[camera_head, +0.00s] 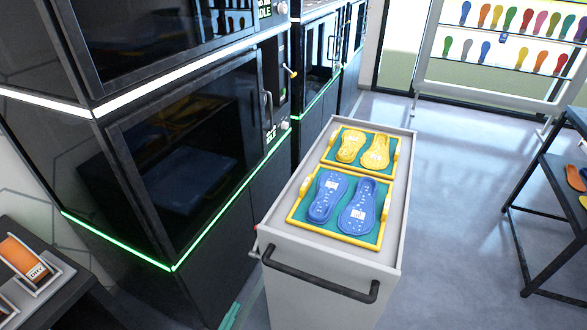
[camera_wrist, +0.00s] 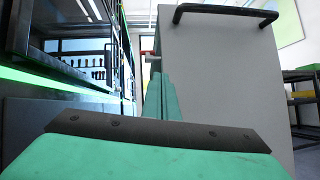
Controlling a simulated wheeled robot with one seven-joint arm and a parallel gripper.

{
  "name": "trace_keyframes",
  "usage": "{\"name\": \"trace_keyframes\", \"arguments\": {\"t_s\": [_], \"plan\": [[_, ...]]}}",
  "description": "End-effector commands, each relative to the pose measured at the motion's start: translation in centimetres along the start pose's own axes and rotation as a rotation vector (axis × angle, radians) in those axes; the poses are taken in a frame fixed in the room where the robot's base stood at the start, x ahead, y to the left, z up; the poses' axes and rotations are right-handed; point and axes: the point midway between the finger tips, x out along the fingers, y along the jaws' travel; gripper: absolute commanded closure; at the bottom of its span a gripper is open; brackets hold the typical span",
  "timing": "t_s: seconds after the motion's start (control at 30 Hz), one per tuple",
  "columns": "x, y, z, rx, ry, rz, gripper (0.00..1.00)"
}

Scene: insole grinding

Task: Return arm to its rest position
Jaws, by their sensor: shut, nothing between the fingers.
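My gripper (camera_wrist: 162,98) shows in the wrist view as slim green fingers held together, with nothing between them. They point at the gap between the dark machines and the grey cart. In the head view only a small green part of my gripper (camera_head: 231,315) shows at the bottom edge, low beside the front of the cart (camera_head: 335,284). The rest of my arm is out of the head view. My gripper looks apart from the cart and the machines.
The cart carries a tray of blue insoles (camera_head: 340,203) and a tray of yellow insoles (camera_head: 363,149). Its black handle (camera_head: 318,287) juts forward. Dark machines (camera_head: 190,150) stand left, a black rack (camera_head: 556,215) right. A side table (camera_head: 75,303) is at lower left. Floor right of the cart is clear.

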Motion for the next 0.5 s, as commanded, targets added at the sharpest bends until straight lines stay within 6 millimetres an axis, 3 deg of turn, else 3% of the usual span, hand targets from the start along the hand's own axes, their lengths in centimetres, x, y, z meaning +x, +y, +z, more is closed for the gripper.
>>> {"name": "trace_keyframes", "arguments": {"t_s": [0.27, 0.5], "plan": [[-1.6, -3.5, -2.9, 0.014, 0.137, -0.054, 1.0], [-4.2, -8.1, -6.2, 0.047, 0.309, -0.133, 1.0]]}}
